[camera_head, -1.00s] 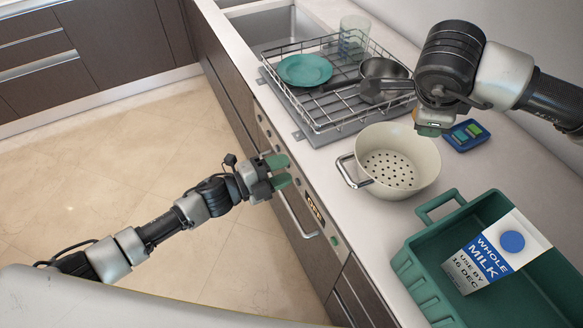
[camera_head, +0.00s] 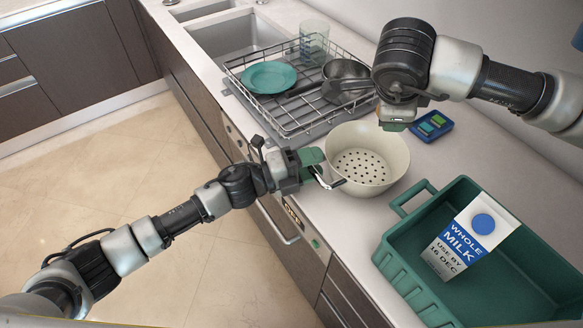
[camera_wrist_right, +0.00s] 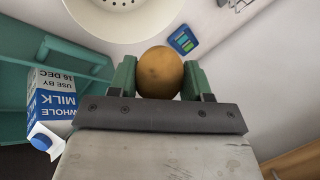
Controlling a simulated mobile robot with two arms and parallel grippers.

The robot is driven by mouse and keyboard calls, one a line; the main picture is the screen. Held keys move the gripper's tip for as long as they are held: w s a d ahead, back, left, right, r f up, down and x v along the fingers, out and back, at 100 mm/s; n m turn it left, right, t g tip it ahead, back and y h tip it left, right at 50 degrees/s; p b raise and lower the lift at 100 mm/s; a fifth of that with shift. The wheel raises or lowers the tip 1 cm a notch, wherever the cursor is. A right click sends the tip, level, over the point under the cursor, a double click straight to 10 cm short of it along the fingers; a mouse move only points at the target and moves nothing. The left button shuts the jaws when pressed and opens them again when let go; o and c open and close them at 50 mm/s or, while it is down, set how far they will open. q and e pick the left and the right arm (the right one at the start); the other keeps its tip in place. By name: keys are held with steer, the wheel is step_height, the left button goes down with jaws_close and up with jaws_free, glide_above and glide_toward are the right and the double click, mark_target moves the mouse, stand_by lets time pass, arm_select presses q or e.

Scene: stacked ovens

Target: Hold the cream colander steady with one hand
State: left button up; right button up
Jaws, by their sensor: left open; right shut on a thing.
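The cream colander (camera_head: 366,160) stands upright on the counter, with a metal loop handle (camera_head: 333,182) on its left side. My left gripper (camera_head: 314,166) is open at that handle, its green fingers overlapping it; I cannot tell whether they touch it. My right gripper (camera_head: 397,120) is above the colander's right rim in the head view. In the right wrist view, my right gripper (camera_wrist_right: 160,82) is shut on a round yellow-brown item (camera_wrist_right: 160,70), and the colander (camera_wrist_right: 122,12) shows at the top edge.
A green crate (camera_head: 398,268) with a milk carton (camera_head: 468,236) stands at the front right. A wire dish rack (camera_head: 300,122) with a teal plate (camera_head: 268,77) and a dark pan (camera_head: 346,72) is behind.

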arm_select(q)
steer(key=shift+w+d+r, duration=0.1)
steer(key=shift+w+d, duration=0.15)
steer(key=shift+d, duration=0.45)
steer(key=shift+c, duration=0.5)
jaws_close()
arm_select(e)
steer(key=m+g, duration=0.1)
steer(key=m, duration=0.1)
steer(key=m+g, duration=0.1)
steer(key=m, duration=0.1)
steer(key=s+m+g, duration=0.1)
steer(key=m, duration=0.1)
steer(key=shift+d+f, duration=0.15)
steer(key=shift+d, duration=0.2)
steer(key=m, duration=0.3)
steer(key=s+d+m+g, duration=0.1)
steer(key=shift+m+y, duration=0.4)
steer(key=a+x, duration=0.2)
steer(key=x, duration=0.7)
steer(key=shift+s+d+f+m, duration=0.2)
steer(key=shift+s+f+m, duration=0.1)
steer(key=shift+s+f, duration=0.25)
